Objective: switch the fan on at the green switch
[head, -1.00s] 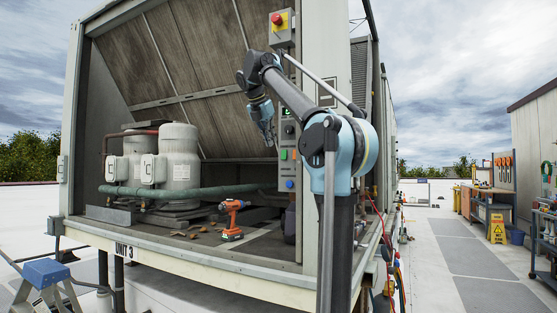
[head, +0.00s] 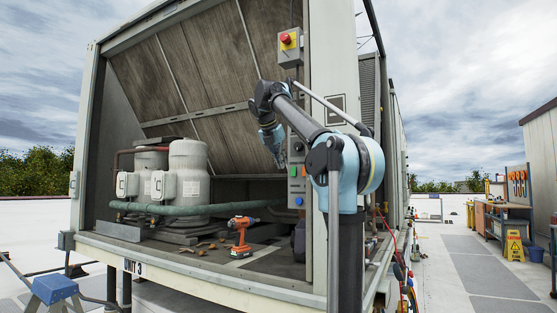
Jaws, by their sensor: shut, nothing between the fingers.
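The narrow grey control panel (head: 299,187) stands upright on the unit's right front post. The green switch (head: 293,170) is on its middle part, above a round blue button (head: 299,201). A dark knob (head: 298,146) sits higher on the panel. My gripper (head: 280,163) hangs pointing down just left of the panel, close to the height of the green switch. It is shut and empty. In this view it looks apart from the switch, but I cannot tell the depth between them. The fan itself is not clearly visible.
Grey compressors (head: 188,170) stand at left. A blue step stool (head: 54,289) is at lower left. The walkway at right is clear.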

